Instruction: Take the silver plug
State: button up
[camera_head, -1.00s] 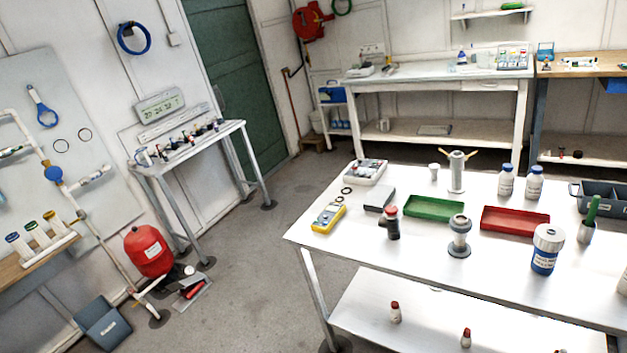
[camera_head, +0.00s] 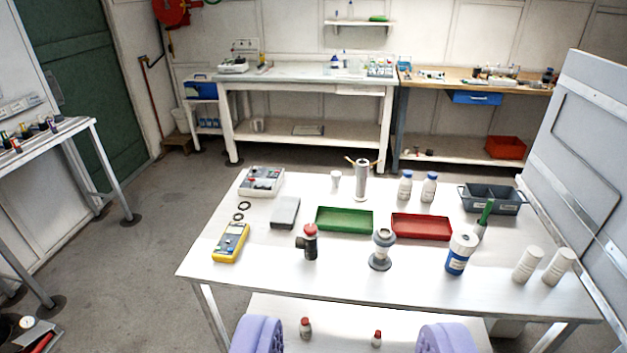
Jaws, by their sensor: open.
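I cannot tell for sure which thing is the silver plug. A silver-grey flanged fitting (camera_head: 382,250) stands upright near the front middle of the white table (camera_head: 330,282). A taller silver cylinder (camera_head: 361,182) with brass-coloured side arms stands upright behind it. My gripper (camera_head: 350,338) shows as two purple pads at the bottom edge of the view, wide apart with nothing held between them. It is apart from both silver things, which are higher in the picture.
A black valve with a red cap (camera_head: 310,243) stands left of the fitting. A blue-labelled jar (camera_head: 460,254) stands to its right. Green (camera_head: 344,219) and red (camera_head: 422,227) trays lie behind. A tall grey panel (camera_head: 590,150) stands at the right.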

aim_at(336, 175)
jog(key=i+j+z, duration=0.15)
jog(key=i, duration=0.4)
jog(key=i+j+z, duration=0.1)
jog(key=i, duration=0.4)
jog(key=i+j+z, duration=0.15)
jog(key=i+j, duration=0.2)
jog(key=i, duration=0.2)
jog(key=i+j, duration=0.1)
jog(key=i, duration=0.25)
jog(key=i+j+z, duration=0.1)
jog(key=i, duration=0.3)
jog(key=i+j, duration=0.2)
jog(key=i, duration=0.15)
jog(key=l+z, duration=0.05)
